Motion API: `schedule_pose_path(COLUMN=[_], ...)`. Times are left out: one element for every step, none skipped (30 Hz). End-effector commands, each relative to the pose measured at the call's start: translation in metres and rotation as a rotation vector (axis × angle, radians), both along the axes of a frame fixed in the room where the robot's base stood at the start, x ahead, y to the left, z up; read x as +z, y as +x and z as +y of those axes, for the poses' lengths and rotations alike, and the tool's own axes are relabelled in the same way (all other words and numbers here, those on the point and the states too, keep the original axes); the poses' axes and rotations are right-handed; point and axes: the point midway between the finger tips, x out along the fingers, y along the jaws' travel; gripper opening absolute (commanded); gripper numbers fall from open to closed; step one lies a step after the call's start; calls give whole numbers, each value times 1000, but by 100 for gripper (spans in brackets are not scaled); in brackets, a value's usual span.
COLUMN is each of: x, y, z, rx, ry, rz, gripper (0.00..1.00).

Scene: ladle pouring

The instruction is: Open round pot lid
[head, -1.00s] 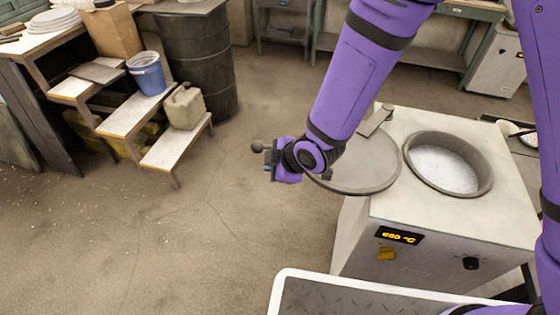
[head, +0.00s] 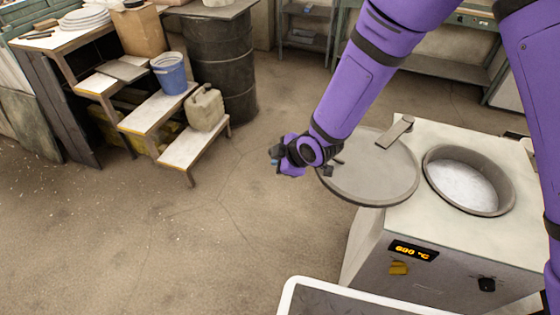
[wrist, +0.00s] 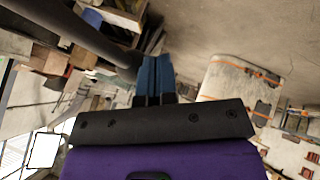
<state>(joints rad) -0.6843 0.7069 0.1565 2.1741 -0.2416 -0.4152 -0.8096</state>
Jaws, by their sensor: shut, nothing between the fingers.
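The round grey lid (head: 365,178) is swung off the pot and lies flat, out to the left over the edge of the white furnace (head: 430,235). A flat bracket (head: 395,132) reaches onto it at the back. The round pot (head: 432,190) is uncovered and shows pale, grainy contents. My gripper (head: 277,155) is left of the lid, beyond its left edge. In the wrist view its blue fingers (wrist: 155,80) are together with nothing between them. A dark bar runs close by at upper left there; I cannot tell whether it touches the fingers.
A stepped stand (head: 190,150) with a blue bucket (head: 170,75) and a beige canister (head: 205,108) is at left, before a dark drum (head: 220,65). A light-rimmed tray (head: 290,290) is at the bottom. The floor between stand and furnace is clear.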

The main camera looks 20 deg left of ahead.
Motion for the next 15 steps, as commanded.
schedule_pose_path(x=[0, 0, -1, -1, -1, -1, -1, -1, -1, -1, -1, -1, -1, -1, -1], y=[2, 3, 7, 11, 16, 24, 30, 36, 45, 51, 58, 67, 73, 79, 88], z=[2, 3, 7, 10, 14, 21, 26, 31, 37, 42, 46, 51, 56, 60, 64], rx=[-4, -9, -18, -26, -39, -59, -74, -92, -115, -131, -147, -169, -185, -201, -220], ry=[0, 0, -1, -1, -2, -1, -1, 0, -1, 0, -1, 0, 0, 0, -1], rz=[0, -1, -1, -1, -3, -3, -3, -3, -2, -3, -3, -2, -3, -3, -2], gripper=[0, 0, 0, 0, 0, 0, 0, 0, 0, 0, 0, 0, 0, 0, 0])
